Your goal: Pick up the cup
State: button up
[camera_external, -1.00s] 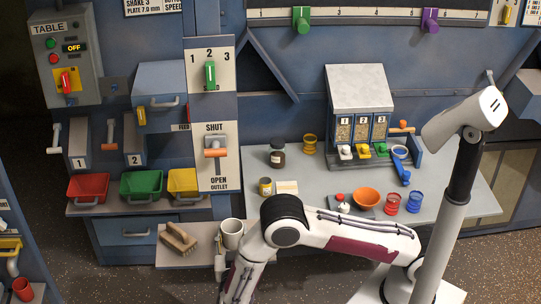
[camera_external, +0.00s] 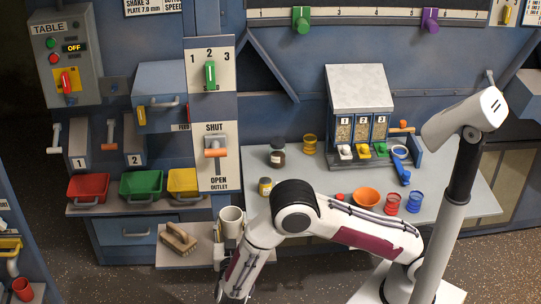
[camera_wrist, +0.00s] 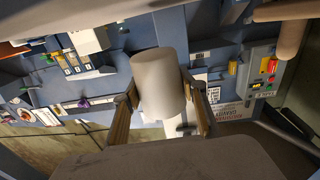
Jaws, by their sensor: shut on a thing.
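The white cup (camera_external: 231,217) is above the low shelf near the front centre in the external view. My gripper (camera_external: 226,243) is shut on it, with the fingers at its lower part. In the wrist view the cup (camera_wrist: 158,85) fills the space between my two fingers (camera_wrist: 160,98), one on each side. In the external view the cup looks upright and slightly raised off the shelf. Much of the gripper is hard to make out there.
A brush (camera_external: 178,238) lies on the low shelf (camera_external: 190,259), left of the cup. Red (camera_external: 88,187), green (camera_external: 141,184) and yellow bins stand behind to the left.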

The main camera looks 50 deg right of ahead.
jog(key=shift+r, duration=2.5)
